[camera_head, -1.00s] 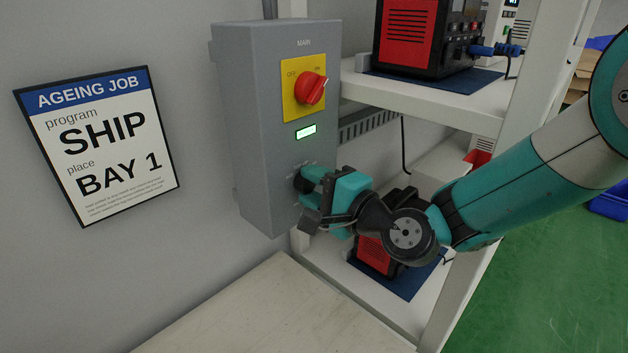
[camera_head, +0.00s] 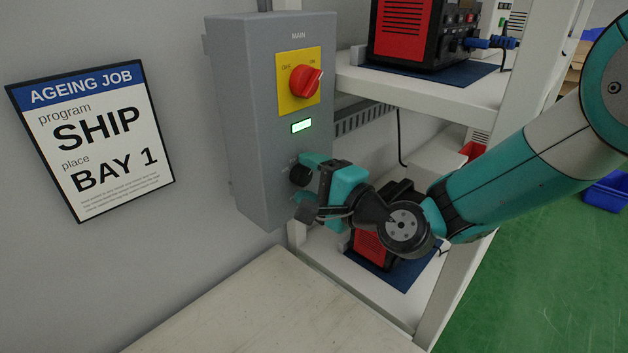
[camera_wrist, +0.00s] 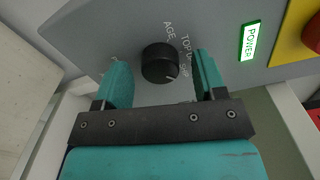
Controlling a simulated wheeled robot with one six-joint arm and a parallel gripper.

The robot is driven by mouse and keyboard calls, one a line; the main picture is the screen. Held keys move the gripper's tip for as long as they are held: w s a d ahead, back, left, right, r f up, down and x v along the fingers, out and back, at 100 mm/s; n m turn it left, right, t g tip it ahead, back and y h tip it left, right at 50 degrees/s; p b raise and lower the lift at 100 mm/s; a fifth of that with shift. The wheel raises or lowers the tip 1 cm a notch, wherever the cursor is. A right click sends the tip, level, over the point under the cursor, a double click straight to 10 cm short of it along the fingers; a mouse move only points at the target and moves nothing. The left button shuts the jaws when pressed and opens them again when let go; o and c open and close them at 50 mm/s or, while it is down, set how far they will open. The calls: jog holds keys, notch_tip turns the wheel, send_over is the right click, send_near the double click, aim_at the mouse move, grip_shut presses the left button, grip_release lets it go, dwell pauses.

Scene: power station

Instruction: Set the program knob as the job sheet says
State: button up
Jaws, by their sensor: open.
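The job sheet (camera_head: 98,140) on the wall reads "AGEING JOB", program SHIP, place BAY 1. The black program knob (camera_head: 299,175) is low on the front of the grey MAIN box (camera_head: 252,130). In the wrist view the knob (camera_wrist: 160,63) has labels AGE, TOP UP and one that looks like SHIP around it. Its pale pointer mark faces lower right, close to the SHIP label. My gripper (camera_head: 309,188) is open in front of the box. In the wrist view its fingers (camera_wrist: 162,80) stand either side of the knob, with gaps; contact is not seen.
A red main switch on a yellow plate (camera_head: 300,82) and a lit green POWER display (camera_head: 302,126) sit above the knob. A shelf rack (camera_head: 420,95) with red-and-black units stands right of the box. A pale bench top (camera_head: 250,310) lies below.

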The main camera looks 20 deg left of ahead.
jog(key=shift+s+d+f+b, duration=0.1)
jog(key=shift+d+b, duration=0.15)
jog(key=shift+b, duration=0.1)
jog(key=b+v, duration=1.1)
jog(key=v, duration=0.6)
jog(key=shift+b, duration=0.3)
